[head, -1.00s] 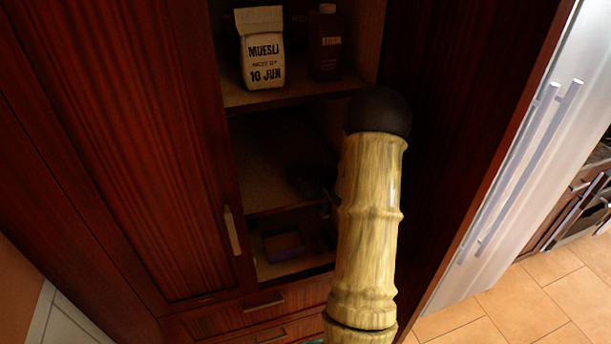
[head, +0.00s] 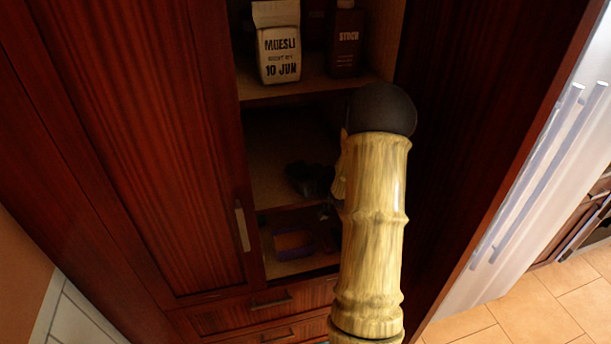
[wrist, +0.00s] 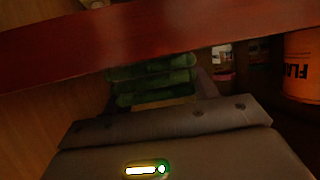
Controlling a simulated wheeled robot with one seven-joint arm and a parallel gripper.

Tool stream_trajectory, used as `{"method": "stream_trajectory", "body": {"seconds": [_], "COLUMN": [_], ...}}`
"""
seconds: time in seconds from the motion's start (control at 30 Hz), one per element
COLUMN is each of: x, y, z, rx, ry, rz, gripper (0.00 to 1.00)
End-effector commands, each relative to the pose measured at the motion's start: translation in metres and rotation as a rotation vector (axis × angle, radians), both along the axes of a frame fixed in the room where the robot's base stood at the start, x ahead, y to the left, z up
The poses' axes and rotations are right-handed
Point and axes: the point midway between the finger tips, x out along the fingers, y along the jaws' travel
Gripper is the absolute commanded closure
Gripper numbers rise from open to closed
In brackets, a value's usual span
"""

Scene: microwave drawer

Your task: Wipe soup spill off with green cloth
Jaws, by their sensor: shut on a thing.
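My gripper (wrist: 155,95) shows in the wrist view, shut on the green cloth (wrist: 150,76). The cloth looks like a folded stack between the fingers, just below a red-brown wooden edge. In the head view, my gripper (head: 310,180) is a dark shape inside the open cupboard, at the middle shelf and partly behind my arm. I cannot make out the cloth there. No soup spill can be made out in either view.
A muesli bag (head: 279,50) and a stock carton (head: 345,42) stand on the upper shelf. A purple-edged tray (head: 293,254) lies on the lower shelf. A wooden edge (wrist: 100,38) crosses the wrist view close by. An orange container (wrist: 301,68) stands at its right.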

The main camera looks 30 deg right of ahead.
Motion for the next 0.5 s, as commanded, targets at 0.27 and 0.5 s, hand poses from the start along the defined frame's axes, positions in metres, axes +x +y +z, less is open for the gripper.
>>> {"method": "stream_trajectory", "body": {"seconds": [0.27,0.5], "x": [0.006,0.008], "y": [0.021,0.03], "z": [-0.004,-0.004], "rx": [-0.001,0.0], "ry": [0.0,0.002], "rz": [0.004,0.002], "gripper": [0.58,0.58]}}
